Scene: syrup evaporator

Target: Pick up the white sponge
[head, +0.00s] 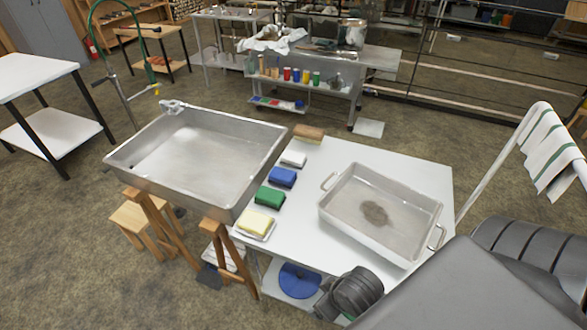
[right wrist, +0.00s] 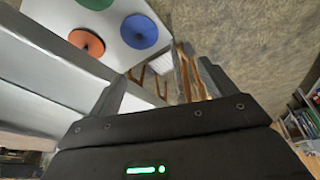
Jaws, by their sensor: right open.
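The white sponge (head: 293,159) lies on the left part of the white table, between a brown block (head: 309,133) behind it and a blue sponge (head: 283,177) in front. A green sponge (head: 269,197) and a yellow sponge (head: 255,223) on a small white dish continue the row. My right gripper (right wrist: 160,80) shows in the right wrist view, open, with nothing between its fingers. It is away from the white sponge, which does not show in that view. My left gripper is not in view.
A large steel basin (head: 144,184) on wooden legs borders the sponge row on the left. A steel pan (head: 329,209) with a brown stain stands to the right on the white table (head: 425,174). Colored discs, including a blue disc (right wrist: 139,32), lie on the lower shelf.

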